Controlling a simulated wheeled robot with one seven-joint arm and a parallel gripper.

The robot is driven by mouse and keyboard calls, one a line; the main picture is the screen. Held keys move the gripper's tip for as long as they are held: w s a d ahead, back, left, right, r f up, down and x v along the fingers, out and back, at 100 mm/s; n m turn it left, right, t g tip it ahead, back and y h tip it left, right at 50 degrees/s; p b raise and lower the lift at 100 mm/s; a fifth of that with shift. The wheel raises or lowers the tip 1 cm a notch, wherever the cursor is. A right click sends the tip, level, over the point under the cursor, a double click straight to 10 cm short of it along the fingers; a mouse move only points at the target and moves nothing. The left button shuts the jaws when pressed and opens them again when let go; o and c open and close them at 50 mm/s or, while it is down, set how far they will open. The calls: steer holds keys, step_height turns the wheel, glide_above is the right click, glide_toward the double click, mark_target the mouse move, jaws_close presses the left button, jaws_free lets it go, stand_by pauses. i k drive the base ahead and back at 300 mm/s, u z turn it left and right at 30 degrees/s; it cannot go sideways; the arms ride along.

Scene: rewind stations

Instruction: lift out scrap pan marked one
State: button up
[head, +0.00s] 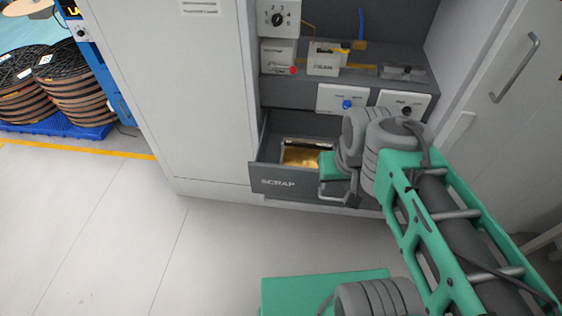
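A dark grey drawer marked SCRAP (262,184) stands pulled out at the bottom of the grey cabinet. Inside it is a scrap pan (303,155) with a gold-coloured interior and a pale bar along its far side. I see no number on the pan. My gripper (328,168) is at the drawer's right part, in front of the pan's right side, and hides that end. Its fingers are not clear, so I cannot tell whether it is open or shut, or whether it touches anything. A grey bracket-like shape shows just below it.
Above the drawer are a panel with a blue knob (347,104), another panel with a black knob (405,110) and a numbered dial (279,19). A cabinet door with a handle (515,68) is at right. Cable reels (75,82) stand far left. The floor (125,235) at left is clear.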

mark_target(294, 152)
steer(key=z, duration=0.35)
steer(key=i, duration=1.1)
steer(key=u, duration=2.2)
